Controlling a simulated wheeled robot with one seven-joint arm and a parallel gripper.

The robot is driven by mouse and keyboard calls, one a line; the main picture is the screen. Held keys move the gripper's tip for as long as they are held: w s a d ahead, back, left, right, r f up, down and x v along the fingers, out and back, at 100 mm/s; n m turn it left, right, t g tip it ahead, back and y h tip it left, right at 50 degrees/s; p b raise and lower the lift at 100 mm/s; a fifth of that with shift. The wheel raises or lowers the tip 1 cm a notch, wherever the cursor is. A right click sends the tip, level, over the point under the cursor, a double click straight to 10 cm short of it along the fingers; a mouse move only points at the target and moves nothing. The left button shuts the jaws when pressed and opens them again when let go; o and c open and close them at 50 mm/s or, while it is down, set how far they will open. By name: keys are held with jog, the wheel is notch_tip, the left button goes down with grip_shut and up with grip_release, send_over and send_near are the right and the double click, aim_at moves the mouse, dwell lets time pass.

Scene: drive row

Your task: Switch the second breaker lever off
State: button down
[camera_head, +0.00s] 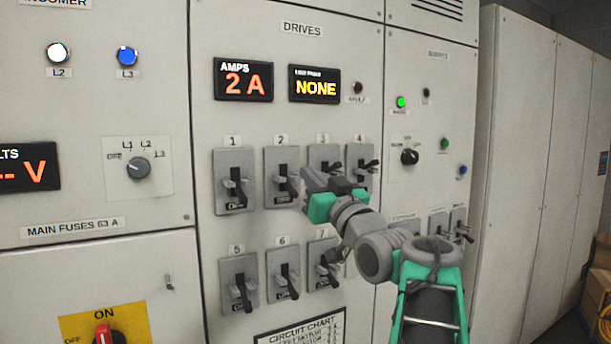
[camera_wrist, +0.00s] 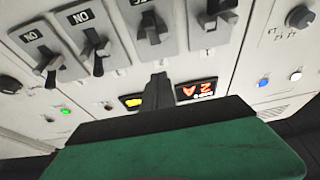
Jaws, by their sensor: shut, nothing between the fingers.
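The second breaker (camera_head: 271,178), on a grey plate under the label 2, is in the upper row of the drives panel. Its black lever (camera_head: 284,188) points downward, as does lever 1; levers 3 and 4 stick up and outward. My gripper (camera_head: 306,184) is shut and empty, just right of lever 2 and partly in front of breaker 3. The wrist view is upside down. There my closed fingers (camera_wrist: 157,82) point toward the second breaker (camera_wrist: 152,30), with a visible gap to its lever. Contact cannot be seen.
Breaker 1 (camera_head: 234,180) is to the left, and breakers 3 (camera_head: 325,155) and 4 (camera_head: 361,158) are close on the right. A lower row includes breakers 5 (camera_head: 238,284) and 6 (camera_head: 283,275). The displays above read 2 A (camera_head: 244,80) and NONE (camera_head: 315,85).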

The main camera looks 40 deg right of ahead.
jog(key=s+f+b, duration=0.1)
jog(key=s+f, duration=0.3)
jog(key=shift+s+a+f, duration=0.2)
jog(key=shift+a+f, duration=0.05)
jog(key=shift+a, duration=0.15)
jog(key=w+a+f+g+y+p, duration=0.1)
jog(key=w+a+f+g+p, duration=0.25)
jog(key=a+f, duration=0.35)
jog(key=w+a+f+g+y+p, duration=0.2)
jog(key=w+a+f+g+p, duration=0.15)
jog(key=a+f, duration=0.4)
jog(key=s+a+f+g+p, duration=0.3)
jog(key=s+a+f+g, duration=0.2)
jog(key=s+f, duration=0.3)
jog(key=s+a+f+n+g+p, duration=0.1)
jog(key=s+a+f+g+p, duration=0.3)
jog(key=s+f, duration=0.5)
jog(key=s+a+g, duration=0.1)
jog(key=a+g, duration=0.1)
jog(key=shift+s+a+n+g, duration=0.15)
jog(key=shift+s+n+g, duration=0.15)
